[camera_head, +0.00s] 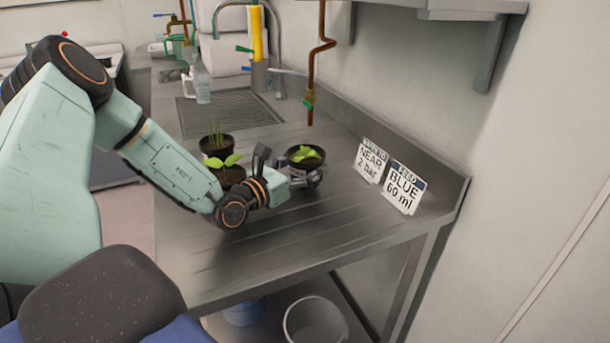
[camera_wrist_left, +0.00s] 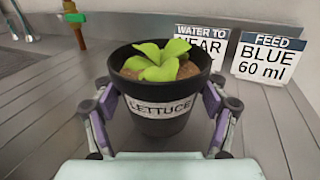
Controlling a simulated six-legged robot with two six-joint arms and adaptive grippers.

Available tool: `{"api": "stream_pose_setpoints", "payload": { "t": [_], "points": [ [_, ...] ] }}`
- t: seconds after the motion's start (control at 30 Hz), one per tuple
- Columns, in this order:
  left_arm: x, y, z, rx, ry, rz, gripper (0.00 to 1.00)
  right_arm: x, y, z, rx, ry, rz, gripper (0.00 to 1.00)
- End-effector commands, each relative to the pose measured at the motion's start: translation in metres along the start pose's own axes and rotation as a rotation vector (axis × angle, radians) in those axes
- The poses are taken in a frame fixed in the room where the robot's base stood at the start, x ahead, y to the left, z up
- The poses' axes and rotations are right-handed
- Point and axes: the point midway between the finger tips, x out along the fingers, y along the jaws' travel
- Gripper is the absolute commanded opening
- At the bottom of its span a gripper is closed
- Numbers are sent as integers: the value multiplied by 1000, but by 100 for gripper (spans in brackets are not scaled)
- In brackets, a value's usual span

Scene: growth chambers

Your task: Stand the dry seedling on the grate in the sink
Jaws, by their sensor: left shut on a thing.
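My left gripper (camera_head: 306,178) is shut on a black pot labelled LETTUCE (camera_wrist_left: 162,124), with a finger on each side of it. The pot holds a bright green seedling (camera_wrist_left: 158,62) in brown soil and looks upright; in the head view the plant (camera_head: 305,154) is beyond the gripper. Whether the pot touches the counter I cannot tell. Two other dark pots are left of it: one with thin upright shoots (camera_head: 217,145), one with broad leaves (camera_head: 228,176), partly behind my arm. The grate (camera_head: 235,112) is at the back under the curved tap. My right gripper is out of view.
Two signs, WATER TO NEAR 2 bar (camera_head: 370,160) and FEED BLUE 60 ml (camera_head: 403,188), stand at the right wall. A copper pipe (camera_head: 318,60) with a green valve hangs behind the pots. A clear bottle (camera_head: 201,88) stands by the grate. The front counter is clear.

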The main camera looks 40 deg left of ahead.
Motion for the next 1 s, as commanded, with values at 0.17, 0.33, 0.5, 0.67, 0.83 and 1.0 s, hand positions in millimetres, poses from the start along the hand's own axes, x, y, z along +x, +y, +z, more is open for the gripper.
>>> {"api": "stream_pose_setpoints", "payload": {
  "t": [0.17,0.33,0.5,0.67,0.83,1.0],
  "points": [
    [2,-1,-12,2,-1,-2,35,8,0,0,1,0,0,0],
    [1,-1,-11,1,-2,-2,35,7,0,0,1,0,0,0],
    [1,-1,-15,0,0,-1,76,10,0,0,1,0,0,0],
    [1,-1,-15,0,0,-2,83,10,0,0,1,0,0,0],
    [1,-1,-14,0,0,-2,83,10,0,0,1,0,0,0],
    [1,-1,-11,0,0,-2,83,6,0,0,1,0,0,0]
  ]
}}
